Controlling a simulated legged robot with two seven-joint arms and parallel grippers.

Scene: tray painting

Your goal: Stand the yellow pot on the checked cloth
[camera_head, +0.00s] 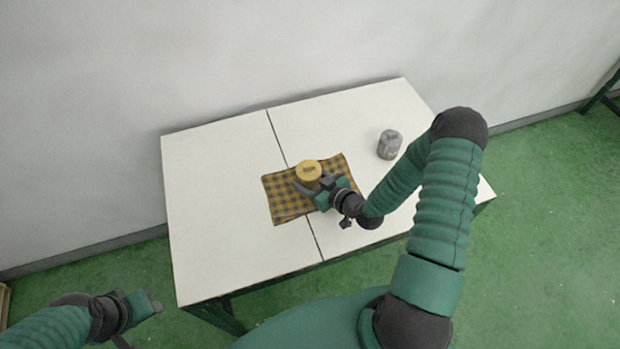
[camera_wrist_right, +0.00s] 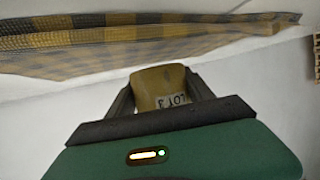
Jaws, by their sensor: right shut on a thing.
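The yellow pot (camera_head: 308,170) is between the fingers of my right gripper (camera_head: 314,186), which is shut on it. In the head view the pot appears over the middle of the checked cloth (camera_head: 280,208), a yellow and dark cloth lying on the table. In the right wrist view the pot (camera_wrist_right: 158,86) sits between the two dark fingers and carries a label with lettering. The cloth (camera_wrist_right: 90,45) crosses the top of that view. I cannot tell whether the pot's base touches the cloth. My left gripper (camera_head: 150,303) is at the lower left, off the table; its fingers are unclear.
A grey pot (camera_head: 389,144) stands on the white table (camera_head: 215,180), right of the cloth and near my right arm. The table's left half is clear. A seam runs across the table under the cloth. A wall rises behind the table.

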